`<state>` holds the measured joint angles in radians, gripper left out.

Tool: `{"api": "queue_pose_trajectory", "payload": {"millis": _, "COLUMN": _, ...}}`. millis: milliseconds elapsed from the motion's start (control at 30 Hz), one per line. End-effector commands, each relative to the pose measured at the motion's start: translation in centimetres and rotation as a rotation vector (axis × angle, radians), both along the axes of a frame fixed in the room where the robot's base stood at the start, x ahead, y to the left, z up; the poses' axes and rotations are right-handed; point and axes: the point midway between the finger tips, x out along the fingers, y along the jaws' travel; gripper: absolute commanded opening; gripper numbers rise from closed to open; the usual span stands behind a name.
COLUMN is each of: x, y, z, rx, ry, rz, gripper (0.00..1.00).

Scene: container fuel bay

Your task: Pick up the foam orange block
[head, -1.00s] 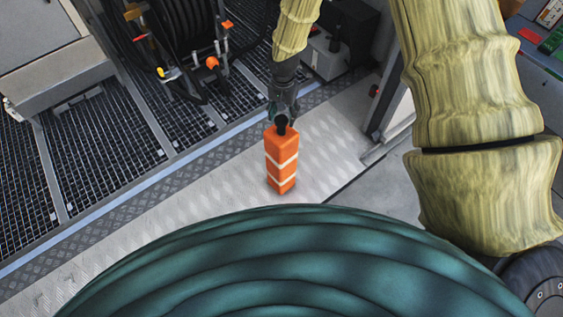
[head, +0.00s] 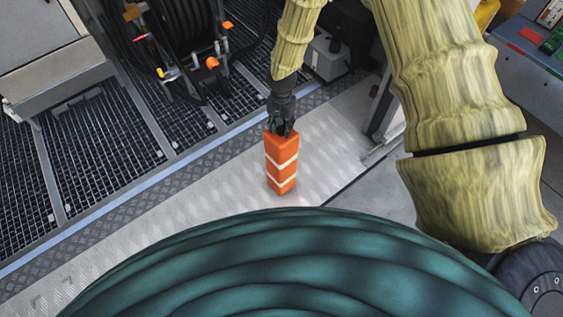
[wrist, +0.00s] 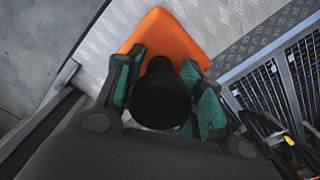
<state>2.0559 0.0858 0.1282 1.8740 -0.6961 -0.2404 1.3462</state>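The foam orange block (head: 282,164) is a tall orange post with white bands, standing upright on the metal tread-plate floor. In the wrist view its orange top (wrist: 168,38) shows beyond the fingertips. A black rounded knob (wrist: 160,95) stands up from the top, between my fingers. My gripper (head: 281,130) is at the top of the block, with its fingers pointing down. In the wrist view, my gripper (wrist: 165,62) has its green-padded fingers apart, one on each side of the knob. Whether the pads touch the knob is hidden.
A hose reel (head: 190,35) with orange fittings stands behind, on dark floor grating (head: 100,140). A grey box (head: 328,58) stands behind my gripper at the right. The tread-plate floor (head: 180,210) left of the block is clear.

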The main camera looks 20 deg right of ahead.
Motion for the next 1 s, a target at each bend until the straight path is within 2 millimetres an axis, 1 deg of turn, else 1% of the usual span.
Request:
{"api": "queue_pose_trajectory", "payload": {"millis": 33, "x": 0.0, "y": 0.0, "z": 0.0, "rx": 0.000, "ry": 0.000, "rz": 0.000, "gripper": 0.22}}
{"api": "queue_pose_trajectory", "payload": {"millis": 100, "x": 0.0, "y": 0.0, "z": 0.0, "rx": 0.000, "ry": 0.000, "rz": 0.000, "gripper": 0.10}}
{"api": "queue_pose_trajectory", "payload": {"millis": 167, "x": 0.0, "y": 0.0, "z": 0.0, "rx": 0.000, "ry": 0.000, "rz": 0.000, "gripper": 0.00}}
{"api": "queue_pose_trajectory", "payload": {"millis": 467, "x": 0.0, "y": 0.0, "z": 0.1, "rx": 0.000, "ry": 0.000, "rz": 0.000, "gripper": 0.00}}
{"api": "queue_pose_trajectory", "payload": {"millis": 567, "x": 0.1, "y": 0.0, "z": 0.4, "rx": 0.000, "ry": -0.001, "rz": 0.000, "gripper": 0.00}}
{"api": "queue_pose_trajectory", "payload": {"millis": 667, "x": 0.1, "y": 0.0, "z": 1.3, "rx": 0.000, "ry": -0.002, "rz": -0.002, "gripper": 0.00}}
{"api": "queue_pose_trajectory", "payload": {"millis": 833, "x": 0.1, "y": 0.0, "z": 3.9, "rx": 0.000, "ry": -0.002, "rz": 0.000, "gripper": 0.00}}
{"api": "queue_pose_trajectory", "payload": {"millis": 867, "x": -0.3, "y": 0.1, "z": 4.0, "rx": -0.001, "ry": 0.001, "rz": 0.001, "gripper": 0.00}}
{"api": "queue_pose_trajectory", "payload": {"millis": 900, "x": -1.4, "y": 0.3, "z": 3.8, "rx": -0.002, "ry": 0.003, "rz": 0.003, "gripper": 0.00}}
{"api": "queue_pose_trajectory", "payload": {"millis": 1000, "x": -3.6, "y": 0.7, "z": 4.0, "rx": -0.003, "ry": 0.004, "rz": 0.003, "gripper": 0.00}}
